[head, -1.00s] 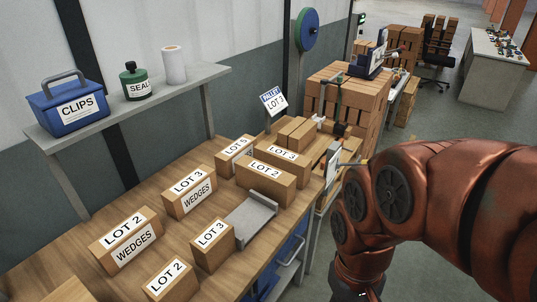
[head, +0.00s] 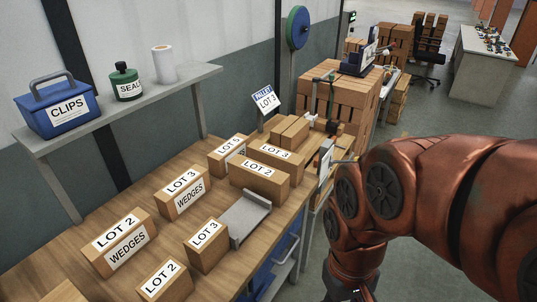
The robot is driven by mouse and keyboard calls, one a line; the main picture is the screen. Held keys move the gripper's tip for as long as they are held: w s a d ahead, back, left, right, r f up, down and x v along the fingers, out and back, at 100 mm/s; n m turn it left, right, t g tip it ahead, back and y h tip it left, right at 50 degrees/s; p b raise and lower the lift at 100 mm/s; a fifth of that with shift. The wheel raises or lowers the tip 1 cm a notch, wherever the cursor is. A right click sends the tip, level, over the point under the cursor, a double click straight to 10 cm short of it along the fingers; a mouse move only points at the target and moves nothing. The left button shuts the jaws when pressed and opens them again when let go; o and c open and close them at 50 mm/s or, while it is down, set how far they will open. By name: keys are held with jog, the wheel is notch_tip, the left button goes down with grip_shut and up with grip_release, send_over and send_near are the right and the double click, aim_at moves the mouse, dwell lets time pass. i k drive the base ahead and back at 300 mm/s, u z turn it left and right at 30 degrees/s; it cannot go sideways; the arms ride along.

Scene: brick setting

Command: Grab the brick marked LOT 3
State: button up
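Three things on the wooden bench carry LOT 3 labels. A single upright brick (head: 207,257) marked LOT 3 stands near the front edge, left of a grey metal tray (head: 236,222). Another LOT 3 brick (head: 293,163) lies at the back, behind a LOT 2 brick (head: 262,182). A box marked LOT 3 WEDGES (head: 183,195) sits toward the wall. My copper-coloured arm fills the right side, apart from the bricks, and runs down out of the bottom edge. My gripper is not visible.
A LOT 2 WEDGES box (head: 120,243), a LOT 2 brick (head: 165,282) and a LOT 5 box (head: 229,154) share the bench. A PALLET LOT 3 sign (head: 265,100) stands behind, near stacked bricks (head: 350,107). A wall shelf (head: 150,98) overhangs the left.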

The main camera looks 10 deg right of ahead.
aim_at(288, 162)
jog(key=u, duration=0.8)
jog(key=i, duration=0.35)
jog(key=u, duration=0.15)
